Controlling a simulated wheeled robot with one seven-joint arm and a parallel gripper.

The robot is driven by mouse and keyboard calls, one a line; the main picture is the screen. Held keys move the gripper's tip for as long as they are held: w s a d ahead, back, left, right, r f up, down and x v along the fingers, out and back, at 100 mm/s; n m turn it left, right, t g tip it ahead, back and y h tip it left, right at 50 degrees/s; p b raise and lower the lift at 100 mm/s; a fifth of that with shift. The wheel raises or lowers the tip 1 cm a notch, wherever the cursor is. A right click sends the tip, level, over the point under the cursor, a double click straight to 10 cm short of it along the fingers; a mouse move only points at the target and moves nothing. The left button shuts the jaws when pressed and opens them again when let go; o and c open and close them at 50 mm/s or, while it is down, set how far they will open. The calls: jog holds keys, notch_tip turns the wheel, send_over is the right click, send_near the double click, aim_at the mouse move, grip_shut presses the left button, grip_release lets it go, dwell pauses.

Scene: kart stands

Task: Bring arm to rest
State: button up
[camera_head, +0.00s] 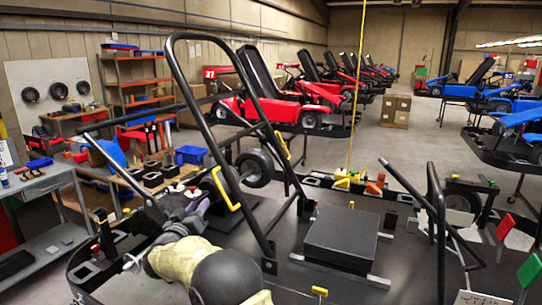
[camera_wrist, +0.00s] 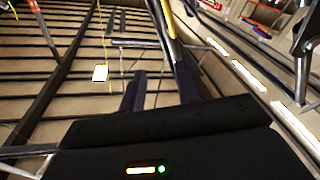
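My arm rises from the bottom of the head view, with a black joint and a tan-covered link, and reaches to the lower left over the black kart stand (camera_head: 385,283). Its far end, in grey and purple, lies beside the stand's left part; the fingertips are hard to make out there. In the wrist view my gripper (camera_wrist: 160,92) shows two dark purple fingers with a gap between them. It is open and nothing shows between the fingers. The wrist camera faces up towards the ceiling beams.
A tall black tube frame with yellow handles (camera_head: 226,188) stands close to my arm. A black box (camera_head: 342,235) sits on the stand. A grey cart (camera_head: 40,184) is at left, and a workbench with a blue bin (camera_head: 190,155) lies behind. Red karts (camera_head: 262,110) stand further back.

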jog(key=d+n+g+y, duration=0.2)
jog(key=d+y, duration=0.3)
jog(key=d, duration=0.3)
jog(key=s+d+f+g+y, duration=0.1)
jog(key=s+d+f+g, duration=0.25)
jog(key=d, duration=0.35)
jog(key=s+d+f+g, duration=0.2)
jog(key=s+d+f, duration=0.1)
jog(key=s+d, duration=0.3)
jog(key=s+d+f+m+g, duration=0.1)
jog(key=s+d+f+g, duration=0.1)
jog(key=s+d, duration=0.3)
jog(key=s+d+f+m+g+h, duration=0.1)
jog(key=s+d+f+g, duration=0.2)
jog(key=s, duration=0.9)
jog(key=s+d+f+m+g+h, duration=0.1)
jog(key=s+d+f+m+g, duration=0.1)
jog(key=s+d, duration=0.6)
jog(key=shift+s+f+g, duration=0.5)
jog(key=shift+f+g, duration=0.15)
jog(key=shift+g, duration=0.3)
jog(key=shift+w+a, duration=0.1)
jog(key=shift+w, duration=0.05)
jog(key=shift+a, duration=0.1)
jog(key=shift+s, duration=0.2)
